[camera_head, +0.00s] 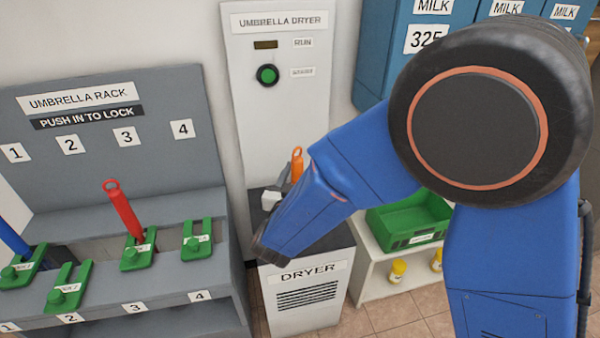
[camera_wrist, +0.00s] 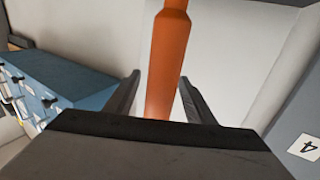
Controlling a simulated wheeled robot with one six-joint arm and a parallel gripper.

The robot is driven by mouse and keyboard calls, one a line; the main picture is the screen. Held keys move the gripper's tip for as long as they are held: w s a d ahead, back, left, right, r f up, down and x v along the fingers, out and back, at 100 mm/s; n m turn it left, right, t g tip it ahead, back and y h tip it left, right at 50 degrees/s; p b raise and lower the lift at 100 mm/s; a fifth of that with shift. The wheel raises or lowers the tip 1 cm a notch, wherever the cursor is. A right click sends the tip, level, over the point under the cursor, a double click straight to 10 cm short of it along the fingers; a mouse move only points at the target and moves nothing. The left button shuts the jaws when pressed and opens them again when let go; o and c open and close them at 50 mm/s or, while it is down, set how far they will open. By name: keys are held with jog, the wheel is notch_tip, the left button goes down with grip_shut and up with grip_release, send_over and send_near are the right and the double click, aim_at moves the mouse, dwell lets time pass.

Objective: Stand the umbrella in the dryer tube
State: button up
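The orange umbrella handle (camera_head: 297,165) with a loop at its top shows upright above the dryer's dark top, beside my gripper (camera_head: 281,186). In the wrist view the orange shaft (camera_wrist: 168,60) rises between the two dark fingers of my gripper (camera_wrist: 160,90). The fingers stand apart, with a gap on the left of the shaft; the right fingertip overlaps its edge. The dryer (camera_head: 308,285) is a pale cabinet with a vent below its label. My arm hides the tube opening and the umbrella's lower part, so I cannot tell how deep it sits.
The grey umbrella rack (camera_head: 120,90) at left holds a red umbrella (camera_head: 122,208) and a blue one (camera_head: 12,238), with green latches. The dryer panel (camera_head: 285,85) has a green button (camera_head: 267,75).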

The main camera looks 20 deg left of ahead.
jog(key=s+d, duration=0.1)
jog(key=s, duration=1.6)
jog(key=shift+s+d, duration=0.15)
jog(key=shift+d, duration=0.1)
dwell(0.5)
